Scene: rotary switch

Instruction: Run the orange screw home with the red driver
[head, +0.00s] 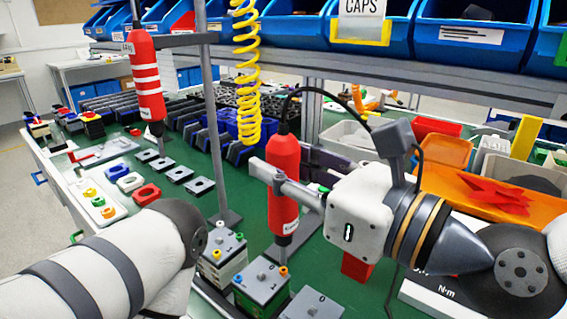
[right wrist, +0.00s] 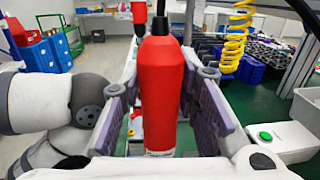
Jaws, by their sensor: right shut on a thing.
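The red driver (head: 284,155) is upright in my right gripper (head: 286,188), which is shut around its body. The orange screw (head: 283,270) is at that box's back right corner, almost directly below the driver. I cannot tell whether the bit touches it. My left arm comes in at the lower left, but its gripper is out of view.
A second red driver with white bands (head: 146,78) hangs at the left. Another switch box (head: 222,244) stands behind the first. A metal post (head: 211,120) and a yellow coiled hose (head: 246,75) rise nearby. Blue bins (head: 467,35) line the shelf above.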

